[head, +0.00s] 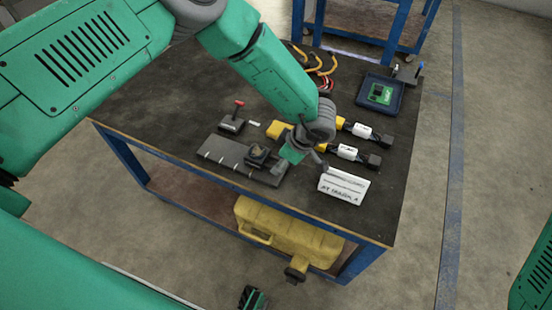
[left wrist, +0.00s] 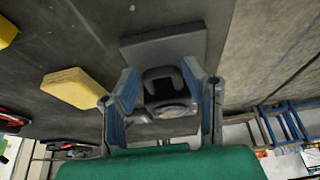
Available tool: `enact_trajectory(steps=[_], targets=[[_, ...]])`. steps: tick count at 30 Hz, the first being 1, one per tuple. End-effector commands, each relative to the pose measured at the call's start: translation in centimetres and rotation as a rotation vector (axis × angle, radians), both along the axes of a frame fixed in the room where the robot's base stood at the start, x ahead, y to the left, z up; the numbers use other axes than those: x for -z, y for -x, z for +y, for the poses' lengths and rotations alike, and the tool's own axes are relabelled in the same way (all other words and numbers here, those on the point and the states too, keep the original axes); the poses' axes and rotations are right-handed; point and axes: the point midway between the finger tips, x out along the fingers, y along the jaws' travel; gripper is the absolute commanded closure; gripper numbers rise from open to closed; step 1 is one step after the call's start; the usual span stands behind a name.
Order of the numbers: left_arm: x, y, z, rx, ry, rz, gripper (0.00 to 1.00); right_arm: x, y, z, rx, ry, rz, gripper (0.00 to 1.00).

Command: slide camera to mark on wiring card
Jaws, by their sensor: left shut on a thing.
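The camera (head: 257,154) is a small dark block on a dark grey rail (head: 222,150) with pale tick marks, near the table's front edge. It sits towards the rail's right end. My left gripper (head: 276,156) reaches down to it from the right. In the left wrist view the gripper (left wrist: 163,98) has a finger on each side of the dark camera (left wrist: 160,78) and is shut on it. The white wiring card (head: 343,186) stands right of the rail; its lettering is too small to read surely and seems to end in a 4. My right gripper is not in view.
A red-handled lever block (head: 232,122) stands behind the rail. A dark tray (head: 381,94) with a green board is at back right. A yellow case (head: 285,232) sits below the tabletop.

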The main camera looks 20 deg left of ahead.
Motion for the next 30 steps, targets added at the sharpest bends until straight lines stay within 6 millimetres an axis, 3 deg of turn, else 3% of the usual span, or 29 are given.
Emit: enact_trajectory(steps=[6,7,8,20,30], targets=[[0.0,-0.1,-0.5,0.003,0.013,-0.004,1.0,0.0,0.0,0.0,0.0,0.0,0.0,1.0],[0.0,-0.1,-0.5,0.004,0.013,-0.005,0.52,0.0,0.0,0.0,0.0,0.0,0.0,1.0],[0.0,-0.1,-0.5,0.003,0.013,-0.004,0.42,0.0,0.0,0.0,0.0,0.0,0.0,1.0],[-0.5,0.0,-0.5,0.002,0.009,-0.003,0.42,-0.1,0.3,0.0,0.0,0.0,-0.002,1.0],[-6.4,0.0,-3.1,0.004,0.009,-0.005,0.42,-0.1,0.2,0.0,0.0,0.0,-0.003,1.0]])
